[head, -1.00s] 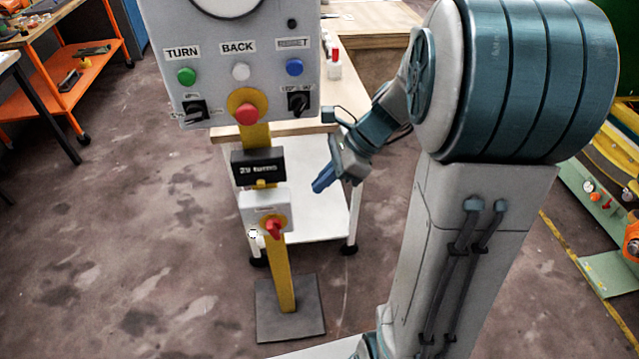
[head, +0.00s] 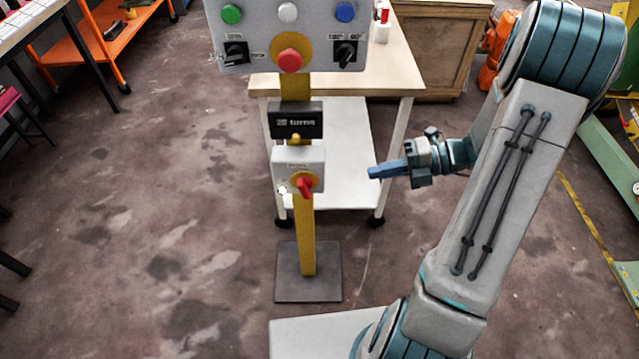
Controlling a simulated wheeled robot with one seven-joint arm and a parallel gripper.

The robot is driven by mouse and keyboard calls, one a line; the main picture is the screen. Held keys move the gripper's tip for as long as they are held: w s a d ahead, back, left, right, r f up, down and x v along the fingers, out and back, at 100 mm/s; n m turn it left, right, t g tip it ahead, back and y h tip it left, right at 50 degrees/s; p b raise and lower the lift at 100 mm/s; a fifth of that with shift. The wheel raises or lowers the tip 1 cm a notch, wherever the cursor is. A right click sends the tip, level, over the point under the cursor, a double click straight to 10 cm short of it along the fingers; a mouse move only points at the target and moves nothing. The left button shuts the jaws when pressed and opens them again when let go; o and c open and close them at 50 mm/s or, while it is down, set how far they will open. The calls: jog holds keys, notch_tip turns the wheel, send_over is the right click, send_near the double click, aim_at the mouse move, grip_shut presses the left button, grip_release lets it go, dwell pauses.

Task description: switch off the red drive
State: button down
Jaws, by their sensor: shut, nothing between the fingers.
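A red rotary switch (head: 305,187) sits on a yellow disc on a small light-grey box (head: 284,170), fixed to a yellow post (head: 307,245). Its handle looks tilted; its markings are too small to read. Just above is a black display (head: 295,120) with blurred text that ends in "turns". Higher on the post is a grey control panel (head: 262,60) with a red mushroom button, two black selector knobs, and green, white and blue buttons. My gripper (head: 373,172) is shut and empty, to the right of the switch box and apart from it, its blue fingers pointing left.
A wooden-topped table (head: 405,77) with a white lower shelf stands behind the post. The post's dark square base plate (head: 308,272) lies on the floor. An orange shelf unit (head: 95,40) is at the far left. The floor left of the post is mostly clear.

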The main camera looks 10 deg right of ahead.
aim_at(305, 184)
jog(key=shift+a, duration=0.1)
jog(key=b+x, duration=0.3)
jog(key=x, duration=1.1)
jog(key=shift+w+r+p, duration=0.1)
jog(key=shift+r+p, duration=0.1)
jog(key=shift+p, duration=0.6)
